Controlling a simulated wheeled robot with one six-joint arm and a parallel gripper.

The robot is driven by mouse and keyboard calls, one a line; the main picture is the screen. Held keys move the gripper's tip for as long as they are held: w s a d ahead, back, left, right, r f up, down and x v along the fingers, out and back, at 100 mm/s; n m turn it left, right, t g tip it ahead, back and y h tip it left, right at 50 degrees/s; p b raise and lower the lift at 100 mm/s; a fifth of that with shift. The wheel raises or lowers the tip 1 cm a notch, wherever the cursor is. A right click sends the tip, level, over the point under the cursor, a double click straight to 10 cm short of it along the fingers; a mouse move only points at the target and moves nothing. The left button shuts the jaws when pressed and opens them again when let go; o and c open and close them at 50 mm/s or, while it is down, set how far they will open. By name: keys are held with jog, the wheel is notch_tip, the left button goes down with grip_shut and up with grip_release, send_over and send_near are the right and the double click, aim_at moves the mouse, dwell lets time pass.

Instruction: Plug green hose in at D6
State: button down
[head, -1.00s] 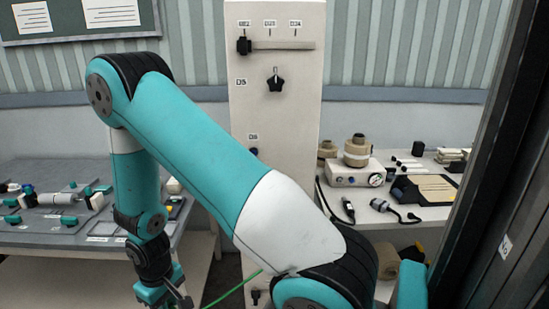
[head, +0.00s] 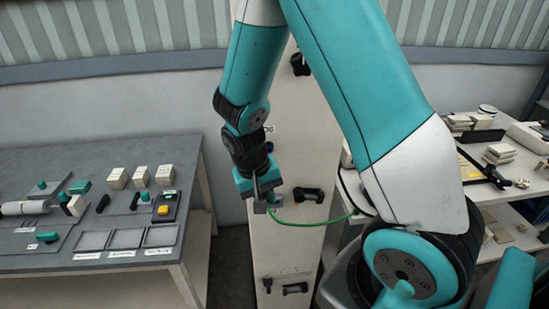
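The green hose (head: 318,224) runs from my gripper (head: 266,203) in a sagging curve to the right, toward the lower part of my arm. My gripper appears shut on the hose's end; the plug itself is mostly hidden by the fingers. The gripper is in front of the white upright panel (head: 290,240), low on its left side. A label (head: 269,128), partly covered by my wrist and seemingly D6, is above the gripper. A small dark blue part below that label is mostly hidden. I cannot tell whether the hose end touches the panel.
Dark fittings stick out of the panel: one right of the gripper (head: 308,194), one lower (head: 295,288), one near the top (head: 299,66). A grey table (head: 90,262) with trays and blocks stands left. A cluttered white bench (head: 490,190) stands right.

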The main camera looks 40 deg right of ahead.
notch_tip(320, 180, up, 7)
jog(key=s+d+m+g+p, duration=0.1)
jog(key=s+m+p, duration=0.1)
jog(key=w+d, duration=0.3)
jog(key=w, duration=0.2)
jog(key=shift+d+f+h, duration=0.15)
jog(key=shift+d+h, duration=0.15)
jog(key=shift+w+d+p, duration=0.45)
jog(key=shift+w+d, duration=0.05)
jog(key=shift+w, duration=0.35)
dwell(2.2)
jog(key=c, duration=0.9)
grip_release()
jog(key=shift+c, duration=0.2)
